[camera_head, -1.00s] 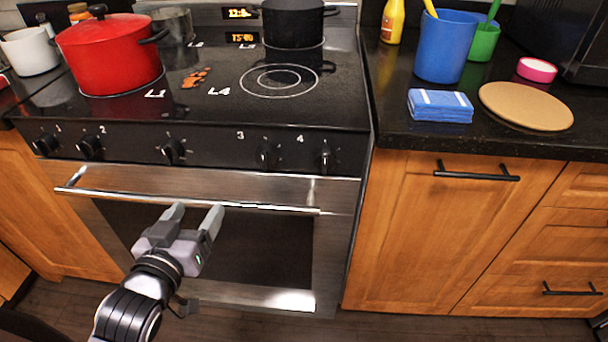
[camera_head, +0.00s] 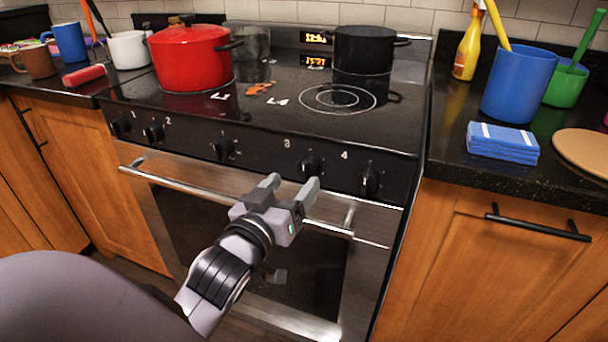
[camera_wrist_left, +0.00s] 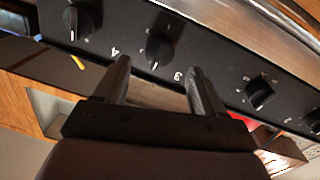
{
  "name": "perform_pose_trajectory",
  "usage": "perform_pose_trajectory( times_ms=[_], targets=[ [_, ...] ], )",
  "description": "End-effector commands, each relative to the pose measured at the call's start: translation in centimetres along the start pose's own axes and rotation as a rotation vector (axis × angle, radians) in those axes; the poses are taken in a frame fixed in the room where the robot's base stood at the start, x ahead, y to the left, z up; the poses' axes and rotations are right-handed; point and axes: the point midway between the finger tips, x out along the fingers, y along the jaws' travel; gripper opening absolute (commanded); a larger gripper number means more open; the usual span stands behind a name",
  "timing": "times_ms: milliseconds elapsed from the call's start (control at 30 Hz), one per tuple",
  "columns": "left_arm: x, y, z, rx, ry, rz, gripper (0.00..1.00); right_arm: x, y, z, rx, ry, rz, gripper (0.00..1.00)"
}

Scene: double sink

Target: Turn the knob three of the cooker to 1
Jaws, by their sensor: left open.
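Knob three (camera_head: 308,166) is a black knob on the cooker's dark front panel, beside the printed 3. It also shows in the left wrist view (camera_wrist_left: 160,46), which is upside down; its white mark points toward the bottom of that picture. My left gripper (camera_head: 293,182) is open and empty, just in front of and slightly below knob three. In the wrist view its two fingertips (camera_wrist_left: 160,66) lie on either side of the knob's line, with no clear contact. Knob four (camera_head: 370,181) is to the right. The right gripper is not in view.
The oven door handle (camera_head: 215,198) runs below the panel, partly behind my left gripper. A middle knob (camera_head: 222,148) is to the left. A red pot (camera_head: 190,58) and a black pot (camera_head: 362,50) stand on the cooktop. Blue cloths (camera_head: 502,143) lie on the right counter.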

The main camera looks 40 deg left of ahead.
Motion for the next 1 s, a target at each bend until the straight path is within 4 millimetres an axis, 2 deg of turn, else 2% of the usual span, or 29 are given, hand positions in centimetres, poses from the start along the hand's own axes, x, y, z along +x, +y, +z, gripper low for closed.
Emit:
perform_pose_trajectory(
  times_ms=[100, 300, 733, 767, 900, 933, 1000],
  targets=[
    [1.6, 0.0, 0.0, 0.001, 0.001, 0.001, 0.7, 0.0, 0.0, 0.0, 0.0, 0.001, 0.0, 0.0],
    [3.6, 0.0, 0.1, 0.0, 0.0, 0.002, 0.7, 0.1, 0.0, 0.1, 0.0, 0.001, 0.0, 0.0],
    [4.4, 0.0, 0.1, -0.001, -0.002, 0.001, 0.7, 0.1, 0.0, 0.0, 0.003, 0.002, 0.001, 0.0],
    [4.4, 0.0, 0.1, -0.001, -0.002, 0.001, 0.67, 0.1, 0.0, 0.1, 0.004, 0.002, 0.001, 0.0],
    [4.4, 0.0, 0.1, 0.0, -0.001, 0.001, 0.21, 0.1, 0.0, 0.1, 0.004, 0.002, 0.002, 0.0],
    [4.4, 0.0, 0.1, 0.0, -0.001, 0.001, 0.14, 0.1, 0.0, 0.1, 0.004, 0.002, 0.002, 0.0],
    [4.4, 0.0, 0.1, 0.0, -0.001, 0.001, 0.14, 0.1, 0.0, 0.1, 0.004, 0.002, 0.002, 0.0]
  ],
)
